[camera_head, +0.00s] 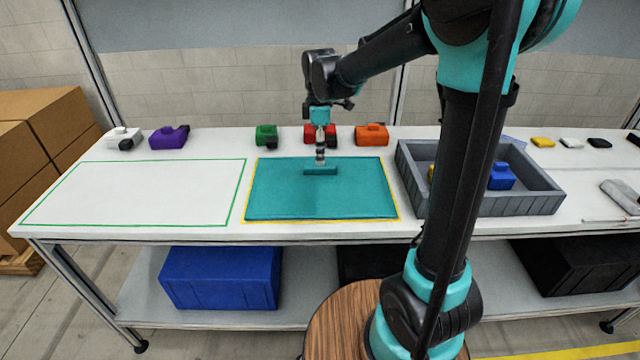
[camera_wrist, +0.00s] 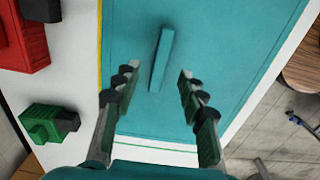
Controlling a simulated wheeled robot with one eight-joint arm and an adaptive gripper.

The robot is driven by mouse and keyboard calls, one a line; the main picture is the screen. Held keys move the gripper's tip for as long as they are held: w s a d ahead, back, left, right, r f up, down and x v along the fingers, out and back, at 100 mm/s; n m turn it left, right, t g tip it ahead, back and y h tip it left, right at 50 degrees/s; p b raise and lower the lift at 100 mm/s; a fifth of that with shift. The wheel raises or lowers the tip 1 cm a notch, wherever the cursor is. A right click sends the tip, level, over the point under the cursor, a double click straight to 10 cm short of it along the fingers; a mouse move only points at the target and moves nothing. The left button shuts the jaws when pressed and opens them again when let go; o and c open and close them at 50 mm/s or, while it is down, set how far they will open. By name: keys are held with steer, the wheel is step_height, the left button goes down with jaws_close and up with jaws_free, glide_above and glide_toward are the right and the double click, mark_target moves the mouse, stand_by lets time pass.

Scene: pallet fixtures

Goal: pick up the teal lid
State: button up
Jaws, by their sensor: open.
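The teal lid (camera_head: 284,201) lies flat on the white table inside a yellow outline. A raised bar handle (camera_head: 318,171) stands on it near its far edge. In the wrist view the teal lid (camera_wrist: 215,30) fills the middle, with its handle (camera_wrist: 162,58) between and beyond my fingertips. My gripper (camera_head: 320,155) is above the far part of the lid, pointing down. In the wrist view my gripper (camera_wrist: 157,85) has its two fingers spread apart with nothing between the tips. From these views I cannot tell the exact height of the fingertips over the handle.
Green (camera_head: 266,135), red (camera_head: 322,134), orange (camera_head: 371,134) and purple (camera_head: 169,137) blocks line the table's back. A grey crate (camera_head: 520,207) holding a blue block (camera_head: 502,177) stands right of the lid. A green-outlined area (camera_head: 140,192) at left is empty.

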mark_target(320, 167)
step_height(320, 167, down, 5)
steer(key=shift+s+f, duration=0.1)
stand_by(0.3)
jaws_close()
